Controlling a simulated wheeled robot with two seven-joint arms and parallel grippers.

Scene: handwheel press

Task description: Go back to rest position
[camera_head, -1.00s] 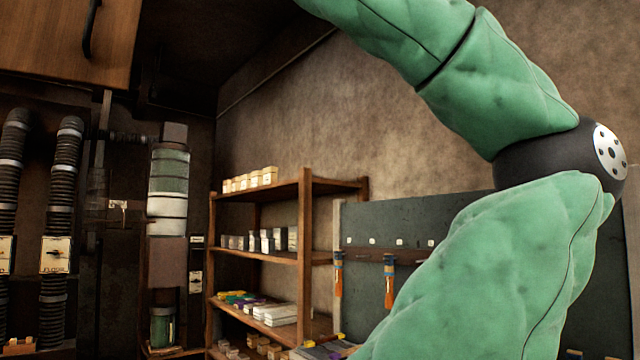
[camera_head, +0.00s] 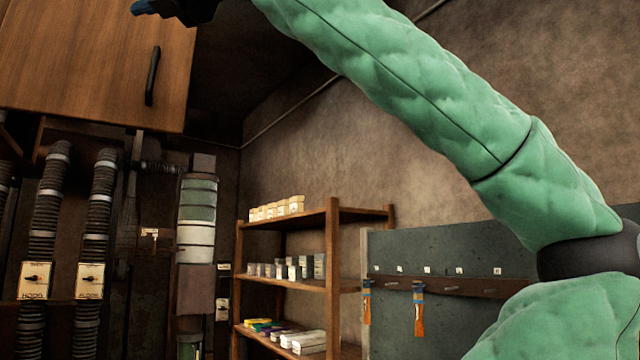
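My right arm (camera_head: 400,85), in green padding, comes in from the right, bends at a dark elbow joint and reaches up and left across the picture. Its dark gripper with blue tips (camera_head: 146,8) shows at the top left edge, in front of the wooden cabinet. The gripper is partly cut off by the frame, so I cannot tell whether it is open or shut. I see nothing held in it. My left arm and gripper are out of view. No press or handwheel shows.
A wooden wall cabinet (camera_head: 95,60) with a black handle hangs at upper left. Ribbed pipes (camera_head: 97,215) with switch boxes stand below it. A wooden shelf (camera_head: 332,280) holds small boxes and jars. A grey-green board (camera_head: 470,255) with hanging brushes (camera_head: 419,312) is on the right.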

